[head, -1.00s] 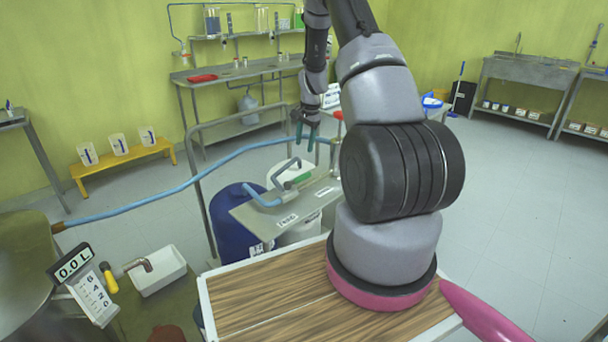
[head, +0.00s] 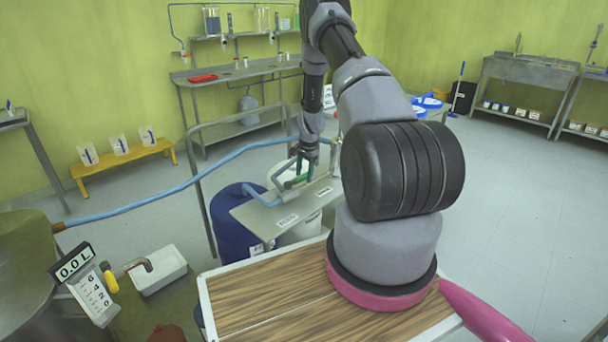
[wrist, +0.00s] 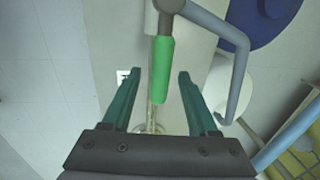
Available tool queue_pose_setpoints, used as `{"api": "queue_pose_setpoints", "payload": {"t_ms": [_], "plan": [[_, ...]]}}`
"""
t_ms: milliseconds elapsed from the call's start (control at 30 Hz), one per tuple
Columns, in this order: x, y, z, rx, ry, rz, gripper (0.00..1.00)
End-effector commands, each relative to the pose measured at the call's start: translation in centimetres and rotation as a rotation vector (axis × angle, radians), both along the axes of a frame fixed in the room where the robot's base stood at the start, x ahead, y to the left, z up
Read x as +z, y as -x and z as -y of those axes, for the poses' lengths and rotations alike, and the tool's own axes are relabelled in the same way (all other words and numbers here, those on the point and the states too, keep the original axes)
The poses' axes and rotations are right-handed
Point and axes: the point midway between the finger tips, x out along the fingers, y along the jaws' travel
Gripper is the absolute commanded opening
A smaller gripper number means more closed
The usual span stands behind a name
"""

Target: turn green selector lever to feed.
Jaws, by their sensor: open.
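The green selector lever (wrist: 162,70) shows in the wrist view as a green grip on a grey metal stem. It lies between the two dark teal fingers of my gripper (wrist: 158,90), nearer the right finger, with a visible gap on the left. My gripper is open. In the head view my gripper (head: 303,168) points down over the small metal valve stand (head: 262,220), and it mostly hides the lever there. Whether a finger touches the lever I cannot tell. Grey bent pipes (wrist: 240,75) run beside the lever to the right.
A blue hose (head: 170,190) runs from the left to the valve stand. A blue drum (head: 235,240) and a white drum (head: 300,232) stand below it. A metal rail (head: 195,180) rises behind. A level display (head: 75,262) is at lower left.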

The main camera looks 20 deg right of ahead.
Motion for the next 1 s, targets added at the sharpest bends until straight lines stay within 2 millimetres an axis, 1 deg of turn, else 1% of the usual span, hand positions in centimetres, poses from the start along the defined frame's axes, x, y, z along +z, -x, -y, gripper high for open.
{"api": "queue_pose_setpoints", "payload": {"t_ms": [233, 267, 300, 367, 400, 1000], "plan": [[-0.06, -0.04, -0.01, 0.000, 0.000, 0.000, 0.60], [-0.06, -0.02, -0.02, 0.000, 0.000, 0.000, 0.52], [-0.05, -0.03, -0.02, 0.000, 0.000, 0.000, 0.37], [-0.04, -0.03, -0.02, 0.000, 0.000, 0.000, 0.14], [-0.04, -0.03, -0.02, 0.000, 0.000, 0.000, 0.00], [-0.01, -0.05, -0.03, 0.000, 0.000, 0.001, 0.00]]}}
